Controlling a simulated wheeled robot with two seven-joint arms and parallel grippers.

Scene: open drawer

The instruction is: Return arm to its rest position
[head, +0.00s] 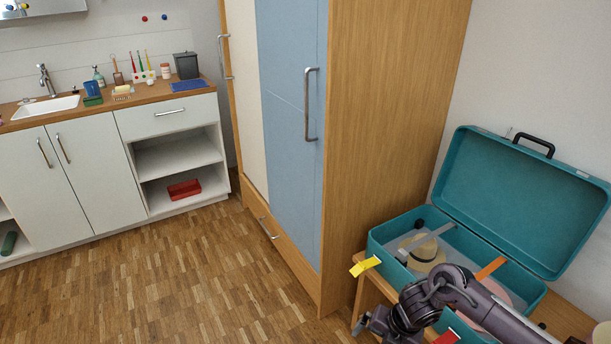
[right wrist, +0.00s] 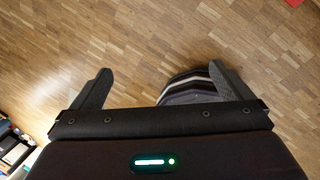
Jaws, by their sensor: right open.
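My right arm (head: 455,290) comes in from the lower right of the head view, in front of the open teal suitcase (head: 385,238). My right gripper (head: 362,322) is at its end, low beside the wooden stand under the suitcase. In the right wrist view the two fingers of the right gripper (right wrist: 158,70) are spread apart, with wooden floor showing between them. A striped grey and dark thing (right wrist: 190,88) shows behind the right finger, partly hidden by the gripper body; I cannot tell what it is. My left gripper is not in view.
The suitcase holds a straw hat (head: 425,252), and colored straps hang at its edge. A tall wardrobe (head: 385,120) with a blue door stands left of it. A sink counter (head: 165,98) is at the far left. The parquet floor (head: 190,290) between is clear.

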